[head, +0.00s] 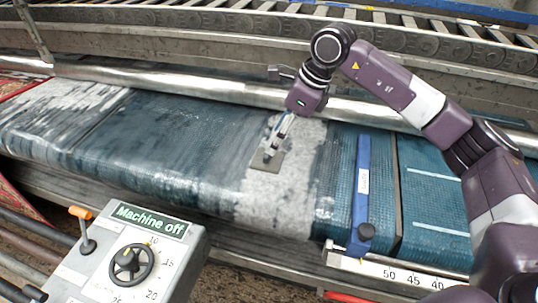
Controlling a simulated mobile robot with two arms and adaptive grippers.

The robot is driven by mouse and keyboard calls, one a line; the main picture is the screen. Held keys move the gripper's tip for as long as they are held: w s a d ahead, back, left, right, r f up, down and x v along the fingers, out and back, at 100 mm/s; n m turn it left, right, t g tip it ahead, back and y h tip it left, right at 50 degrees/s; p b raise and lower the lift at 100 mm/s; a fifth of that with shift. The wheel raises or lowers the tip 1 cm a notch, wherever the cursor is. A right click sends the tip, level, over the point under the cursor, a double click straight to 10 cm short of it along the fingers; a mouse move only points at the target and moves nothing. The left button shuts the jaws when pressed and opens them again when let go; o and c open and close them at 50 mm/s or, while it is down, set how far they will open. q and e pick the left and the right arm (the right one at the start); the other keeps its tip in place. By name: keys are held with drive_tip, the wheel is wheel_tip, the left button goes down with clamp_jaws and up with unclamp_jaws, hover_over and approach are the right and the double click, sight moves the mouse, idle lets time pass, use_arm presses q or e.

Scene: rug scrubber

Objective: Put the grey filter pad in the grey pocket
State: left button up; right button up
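A small dark grey square piece (267,161), which looks like the grey filter pad, is on or just above the pale grey worn patch (278,198) of the belt. My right gripper (271,147) points down at it from above, and its fingertips meet or overlap the piece. The fingers are too small to tell whether they are shut on it. I cannot make out a grey pocket for certain. My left gripper is not in view.
The wet teal belt (170,140) runs across the view. A blue bar (362,185) with a black knob crosses it to the right, above a numbered scale (400,277). A grey control box (125,255) reading "Machine off" stands front left. A metal roller (180,87) lies behind.

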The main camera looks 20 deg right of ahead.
sight(271, 159)
drive_tip(key=shift+s+a+f+p, duration=0.1)
drive_tip(key=shift+a+f+p, duration=0.2)
drive_tip(key=shift+f, duration=0.25)
drive_tip(key=shift+a+f+p, duration=0.15)
drive_tip(key=shift+a+f, duration=0.15)
drive_tip(key=shift+f, duration=0.2)
drive_tip(key=shift+x, duration=1.2)
drive_tip(key=shift+f, duration=0.3)
drive_tip(key=shift+c, duration=0.4)
drive_tip(key=c, duration=1.2)
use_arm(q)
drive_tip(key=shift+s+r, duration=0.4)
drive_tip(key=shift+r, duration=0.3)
use_arm(e)
drive_tip(key=shift+c, duration=0.4)
drive_tip(key=shift+r, duration=0.15)
